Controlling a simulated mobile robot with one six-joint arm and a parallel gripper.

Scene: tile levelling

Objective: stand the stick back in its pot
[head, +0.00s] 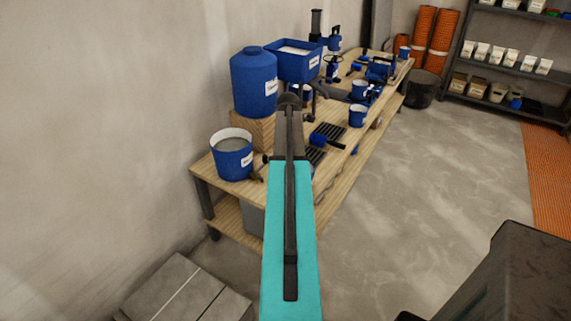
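A blue pot (232,158) with a pale rim and grey contents stands upright at the near left end of the wooden bench. No stick can be made out standing in it. A small dark piece (257,177) shows on the bench just right of the pot; I cannot tell what it is. My turquoise and black arm reaches over the bench and hides part of it. Dark parts at the arm's far end merge with the tools behind, so my gripper's fingers cannot be made out. I cannot tell whether it holds anything.
A large blue container (254,82) stands on a wooden block (252,130) behind the pot. A blue bin (294,62), blue mugs (358,115) and black grates (328,132) crowd the bench. Grey slabs (180,290) lie at lower left.

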